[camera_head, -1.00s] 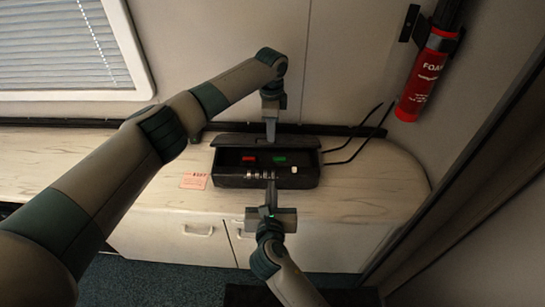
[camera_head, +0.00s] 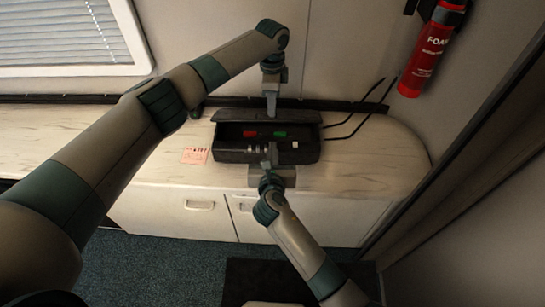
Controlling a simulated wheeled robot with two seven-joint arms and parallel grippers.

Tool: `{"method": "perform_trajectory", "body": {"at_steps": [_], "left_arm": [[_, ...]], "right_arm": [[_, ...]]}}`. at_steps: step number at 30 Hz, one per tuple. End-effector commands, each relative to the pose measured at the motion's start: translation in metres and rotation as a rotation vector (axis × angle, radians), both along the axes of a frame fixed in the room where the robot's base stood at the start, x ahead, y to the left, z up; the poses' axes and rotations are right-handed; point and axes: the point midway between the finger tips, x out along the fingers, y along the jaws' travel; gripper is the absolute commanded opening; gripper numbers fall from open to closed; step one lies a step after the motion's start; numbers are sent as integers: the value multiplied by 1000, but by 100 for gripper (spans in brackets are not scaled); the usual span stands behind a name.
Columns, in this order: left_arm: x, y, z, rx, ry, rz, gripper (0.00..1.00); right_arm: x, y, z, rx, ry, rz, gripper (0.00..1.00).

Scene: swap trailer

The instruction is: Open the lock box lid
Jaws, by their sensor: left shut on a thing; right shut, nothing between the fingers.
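The black lock box (camera_head: 226,155) sits on the counter. Its lid (camera_head: 235,116) stands raised along the back edge, and the inside shows. A red item (camera_head: 250,134) and a green item (camera_head: 280,134) lie inside. My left gripper (camera_head: 271,112) reaches down from above at the lid's middle and is shut on the lid. My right gripper (camera_head: 273,158) is shut and empty at the front of the box, over the pale number dials (camera_head: 256,149), and hides part of the front. I cannot tell if it touches the box. A small white piece (camera_head: 295,145) is at the front right.
A pink note (camera_head: 194,156) lies on the counter (camera_head: 365,160) left of the box. Black cables (camera_head: 352,130) run behind right. A red fire extinguisher (camera_head: 424,55) hangs on the wall. Counter room is free on both sides.

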Motion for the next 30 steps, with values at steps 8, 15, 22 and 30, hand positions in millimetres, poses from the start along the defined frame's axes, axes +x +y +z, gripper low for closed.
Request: {"method": "perform_trajectory", "body": {"at_steps": [8, 15, 22, 30], "left_arm": [[1, 0, 0, 0, -3, 1, 0], [1, 0, 0, 0, -3, 1, 0], [1, 0, 0, 0, -3, 1, 0], [1, 0, 0, 0, -3, 1, 0]], "right_arm": [[36, 2, -2, 3, -2, -1, 0], [48, 1, 19, 2, -1, -1, 0], [51, 2, 24, 0, 0, 0, 0], [52, 2, 25, 0, 0, 0, 0]]}}
